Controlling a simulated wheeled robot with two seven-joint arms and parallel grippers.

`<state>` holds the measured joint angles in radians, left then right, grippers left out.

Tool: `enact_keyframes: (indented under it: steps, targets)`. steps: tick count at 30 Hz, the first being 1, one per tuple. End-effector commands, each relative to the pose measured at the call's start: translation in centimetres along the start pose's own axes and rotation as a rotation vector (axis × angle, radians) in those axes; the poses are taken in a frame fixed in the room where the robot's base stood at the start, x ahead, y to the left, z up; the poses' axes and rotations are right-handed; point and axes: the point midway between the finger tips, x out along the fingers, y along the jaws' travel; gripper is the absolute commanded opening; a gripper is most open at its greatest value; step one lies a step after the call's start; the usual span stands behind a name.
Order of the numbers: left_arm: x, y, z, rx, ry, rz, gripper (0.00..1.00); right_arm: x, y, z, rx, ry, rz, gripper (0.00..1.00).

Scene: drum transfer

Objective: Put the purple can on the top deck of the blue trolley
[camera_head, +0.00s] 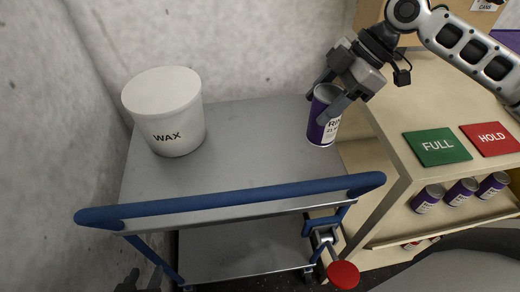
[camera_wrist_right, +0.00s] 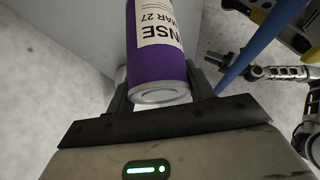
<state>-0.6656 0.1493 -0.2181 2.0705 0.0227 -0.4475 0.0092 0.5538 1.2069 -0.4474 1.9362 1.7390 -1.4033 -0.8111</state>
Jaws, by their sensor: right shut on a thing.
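My right gripper (camera_head: 333,92) is shut on the purple can (camera_head: 318,128), which has a white label. The can is upright or nearly so in the head view, at the right edge of the blue trolley's grey top deck (camera_head: 245,150). I cannot tell whether it touches the deck. In the right wrist view the can (camera_wrist_right: 158,60) sits between the fingers of the gripper (camera_wrist_right: 158,98), its pale end rim showing. My left gripper (camera_head: 141,282) is low at the left, below the blue handle (camera_head: 240,200), its dark fingers apart and empty.
A white WAX tub (camera_head: 165,110) stands at the deck's back left. The deck's middle is clear. To the right, a cream shelf unit (camera_head: 400,185) carries a green FULL plate (camera_head: 437,147) and a red HOLD plate (camera_head: 492,138), with several purple cans (camera_head: 461,191) below.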

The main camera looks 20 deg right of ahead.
Motion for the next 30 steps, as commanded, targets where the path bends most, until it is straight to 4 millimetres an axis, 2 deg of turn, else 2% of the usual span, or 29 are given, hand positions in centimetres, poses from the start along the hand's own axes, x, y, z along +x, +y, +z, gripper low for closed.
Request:
enact_keyframes:
  steps: [9, 16, 21, 28, 29, 30]
  targets:
    - [0.1, 0.1, 0.1, -0.004, 0.003, 0.003, 0.36, 4.4, -0.1, 2.9, 0.001, -0.002, -0.002, 0.19]
    - [0.1, 0.1, 0.1, -0.005, 0.004, 0.003, 0.36, 6.0, 0.0, 4.0, 0.001, -0.001, 0.0, 0.19]
    - [0.1, 0.1, 0.1, -0.006, 0.004, 0.003, 0.36, 8.1, -0.1, 5.2, 0.001, 0.0, -0.001, 0.19]
    - [0.1, 0.1, 0.1, -0.006, 0.004, 0.003, 0.36, 8.4, -0.1, 5.5, -0.002, -0.002, 0.001, 0.19]
    - [0.1, 0.1, 0.1, -0.006, 0.004, 0.003, 0.36, 8.5, -0.1, 5.5, -0.001, -0.003, -0.001, 0.58]
    - [0.1, 0.1, 0.1, -0.006, 0.004, 0.003, 0.36, 8.5, -0.1, 5.5, -0.001, -0.003, -0.001, 0.69]
